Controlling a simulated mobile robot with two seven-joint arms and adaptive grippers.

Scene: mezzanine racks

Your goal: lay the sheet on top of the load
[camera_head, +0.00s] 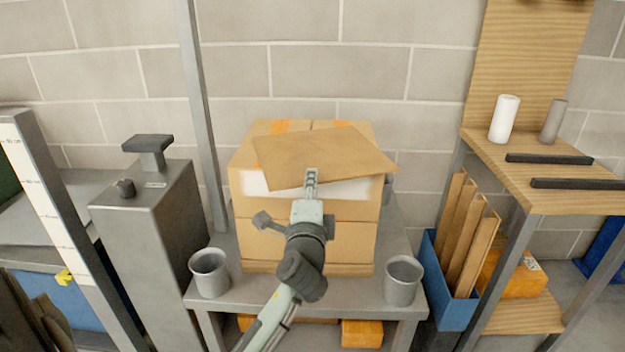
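The sheet (325,153) is a thin brown board over the load, a stack of cardboard boxes (345,238) on a grey stand. It sits skewed to the boxes, its right corner past their right side, and the back of the box top shows behind it. I cannot tell whether it touches the boxes or is held just above. My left gripper (311,178) is at the sheet's front edge, its fingers closed on that edge. The gripper and arm hide part of the boxes' front. My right gripper is not in view.
Grey cups stand at the stand's front left (209,274) and front right (403,281). A grey post (200,110) rises close to the load's left. A metal cabinet (150,235) is left; a wooden shelf (535,170) and a blue bin of boards (450,290) are right.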

